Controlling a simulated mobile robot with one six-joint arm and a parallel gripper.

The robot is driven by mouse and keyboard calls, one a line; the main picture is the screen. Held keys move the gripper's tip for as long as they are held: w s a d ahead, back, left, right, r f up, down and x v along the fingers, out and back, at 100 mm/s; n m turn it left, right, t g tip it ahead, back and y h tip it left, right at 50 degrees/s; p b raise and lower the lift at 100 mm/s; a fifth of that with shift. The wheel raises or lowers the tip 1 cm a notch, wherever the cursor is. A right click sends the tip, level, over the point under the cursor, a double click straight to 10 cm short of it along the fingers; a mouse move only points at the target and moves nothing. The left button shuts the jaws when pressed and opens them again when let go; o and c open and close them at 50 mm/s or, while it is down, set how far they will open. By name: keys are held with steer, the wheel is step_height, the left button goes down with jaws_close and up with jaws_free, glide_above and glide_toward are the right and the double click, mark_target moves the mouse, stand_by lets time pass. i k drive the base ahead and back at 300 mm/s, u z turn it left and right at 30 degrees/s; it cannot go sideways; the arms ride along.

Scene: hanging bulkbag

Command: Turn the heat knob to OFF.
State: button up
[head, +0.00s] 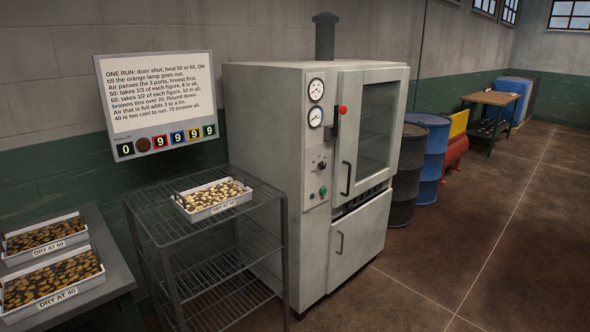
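The heat knob appears to be the small black knob (321,166) on the narrow control panel at the front left of the grey oven cabinet (262,130). Its pointer and markings are too small to read, so I cannot tell its setting. A green button or lamp (322,191) sits just below it. Two round white gauges (316,90) are above it. A red ball-ended lever (343,110) stands beside the upper glazed door (378,120). My gripper is not in view.
A wire rack (225,255) with a tray labelled "DRY AT 50" (213,207) stands left of the cabinet. Two more trays (50,285) are on a table at far left. A sign (155,95) hangs behind. Barrels (428,140) stand right. Floor (480,240) at right is clear.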

mark_target(322, 165)
steer(key=z, duration=0.8)
steer(key=k, duration=0.1)
steer(key=u, duration=1.55)
steer(key=i, duration=1)
steer(key=u, duration=0.25)
